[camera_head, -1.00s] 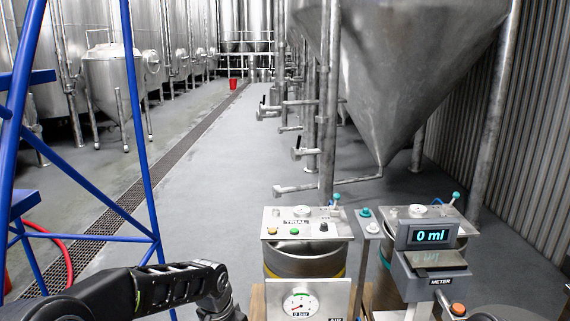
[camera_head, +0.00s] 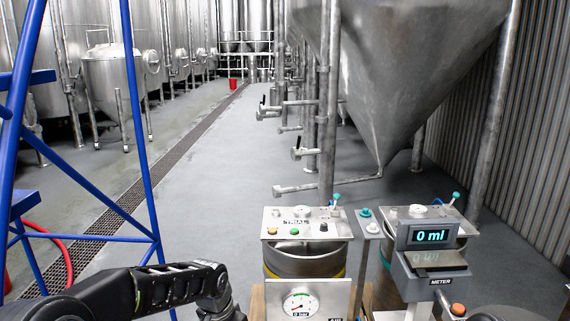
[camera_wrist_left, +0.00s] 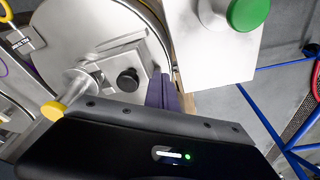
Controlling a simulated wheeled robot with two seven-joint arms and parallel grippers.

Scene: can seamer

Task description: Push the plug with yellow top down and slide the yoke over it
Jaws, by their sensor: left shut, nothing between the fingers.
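In the left wrist view a plug with a round yellow top (camera_wrist_left: 53,110) stands at the left, on a short pale stem leaning toward a bright metal block (camera_wrist_left: 85,82). I cannot tell whether this block is the yoke. A black knob (camera_wrist_left: 128,80) sits on a metal plate beside it. My left gripper (camera_wrist_left: 165,82) shows as dark purple fingers, shut and empty, right of the black knob and well apart from the yellow top. My right gripper is out of view.
A green knob (camera_wrist_left: 248,13) on a white plate lies beyond the fingers. In the head view stand a TRIAL panel (camera_head: 307,215) over a steel vessel, a gauge box (camera_head: 299,303) reading 0 bar, and a meter (camera_head: 431,236) reading 0 ml. A blue frame (camera_head: 143,120) stands left.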

